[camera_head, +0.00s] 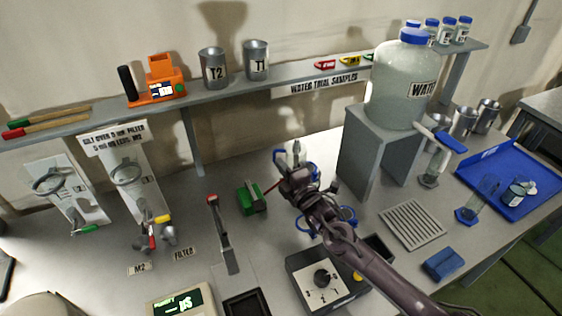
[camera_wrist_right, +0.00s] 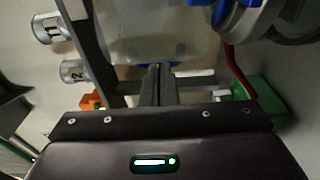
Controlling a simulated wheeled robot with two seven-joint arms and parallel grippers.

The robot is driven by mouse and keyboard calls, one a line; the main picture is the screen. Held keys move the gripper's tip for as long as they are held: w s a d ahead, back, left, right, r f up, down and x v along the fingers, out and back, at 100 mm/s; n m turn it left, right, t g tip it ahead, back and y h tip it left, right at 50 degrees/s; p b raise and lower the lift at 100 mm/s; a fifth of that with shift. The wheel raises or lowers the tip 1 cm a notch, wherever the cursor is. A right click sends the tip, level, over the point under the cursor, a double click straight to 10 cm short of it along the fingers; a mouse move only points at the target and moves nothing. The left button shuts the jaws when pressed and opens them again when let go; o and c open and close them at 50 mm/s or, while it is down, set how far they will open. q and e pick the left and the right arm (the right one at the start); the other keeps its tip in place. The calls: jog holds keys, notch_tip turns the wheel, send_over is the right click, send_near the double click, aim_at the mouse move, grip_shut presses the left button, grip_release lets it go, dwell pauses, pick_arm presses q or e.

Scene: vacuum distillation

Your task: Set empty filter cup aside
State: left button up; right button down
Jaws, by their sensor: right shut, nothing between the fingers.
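I cannot tell for sure which vessel is the filter cup. A small labelled cup (camera_head: 515,193) sits in the blue tray (camera_head: 487,163) at the right. My right gripper (camera_head: 296,150) is over the middle of the bench, beside the green block (camera_head: 251,197). Its fingers are closed together and empty, as the right wrist view (camera_wrist_right: 157,82) also shows. It is apart from both vessels. My left gripper is out of view.
The shelf at the back holds metal cups T2 (camera_head: 213,66) and T1 (camera_head: 256,60). A large water jug (camera_head: 399,85) stands on a grey stand (camera_head: 377,150) to the gripper's right. A controller box (camera_head: 320,282) lies below my right arm.

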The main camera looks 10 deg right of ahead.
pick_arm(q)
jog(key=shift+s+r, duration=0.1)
pick_arm(e)
jog(key=shift+w+a, duration=0.15)
jog(key=shift+w, duration=0.25)
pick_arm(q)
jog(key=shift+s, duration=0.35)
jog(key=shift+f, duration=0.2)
pick_arm(e)
jog(key=shift+a, duration=0.1)
